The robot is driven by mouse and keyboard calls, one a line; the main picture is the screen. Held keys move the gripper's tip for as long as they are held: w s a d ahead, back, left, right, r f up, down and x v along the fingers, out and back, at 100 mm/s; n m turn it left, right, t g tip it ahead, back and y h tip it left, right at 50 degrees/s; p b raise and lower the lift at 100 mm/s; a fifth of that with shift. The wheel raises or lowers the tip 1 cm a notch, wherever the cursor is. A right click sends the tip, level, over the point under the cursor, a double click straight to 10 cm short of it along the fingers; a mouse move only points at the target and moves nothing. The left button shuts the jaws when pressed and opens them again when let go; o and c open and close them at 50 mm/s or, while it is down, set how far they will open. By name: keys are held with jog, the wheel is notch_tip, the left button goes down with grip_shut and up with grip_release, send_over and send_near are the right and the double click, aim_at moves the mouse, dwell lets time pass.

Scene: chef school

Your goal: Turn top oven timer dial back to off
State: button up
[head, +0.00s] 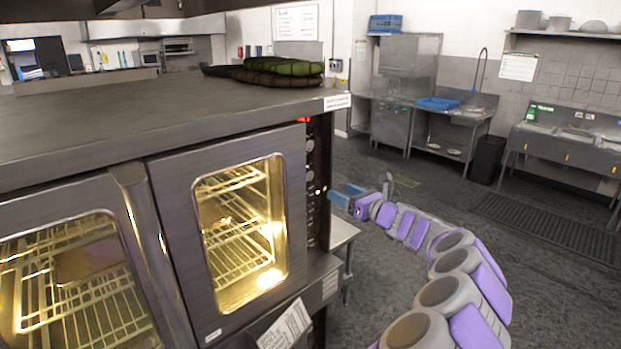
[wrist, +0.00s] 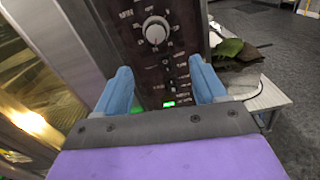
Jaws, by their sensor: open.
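The top oven (head: 222,215) stands at the left in the head view, with two glass doors and lit racks inside. Its narrow dark control panel (head: 318,185) is seen edge-on at the right side. In the wrist view the timer dial (wrist: 156,32) is a round silver-grey knob on the dark panel with a printed scale around it. My gripper (wrist: 165,95) is open and empty, its two blue fingers pointing at the panel. The dial lies beyond the fingertips, a little above the gap between them, apart from both. In the head view my gripper (head: 345,195) is beside the panel.
A green light (wrist: 169,103) and small switches sit on the panel below the dial. Folded green and brown cloths (head: 270,70) lie on the oven top. A low metal table (head: 343,235) stands beside the oven. The floor to the right is open, with sinks along the back wall.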

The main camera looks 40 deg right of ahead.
aim_at(310, 178)
jog(key=w, duration=0.4)
jog(key=w+a, duration=0.1)
jog(key=w, duration=0.7)
jog(key=shift+w+a+p, duration=0.25)
jog(key=shift+w+p, duration=0.15)
jog(key=shift+w+d+f, duration=0.1)
jog(key=shift+w+d, duration=0.25)
jog(key=shift+d, duration=0.15)
jog(key=shift+w+a+r, duration=0.1)
jog(key=shift+a+r, duration=0.15)
jog(key=shift+a, duration=0.7)
jog(key=shift+c, duration=0.8)
jog(key=shift+d+f, duration=0.1)
jog(key=shift+d, duration=0.45)
jog(key=c, duration=0.6)
jog(key=shift+a, duration=0.15)
jog(key=c, duration=0.3)
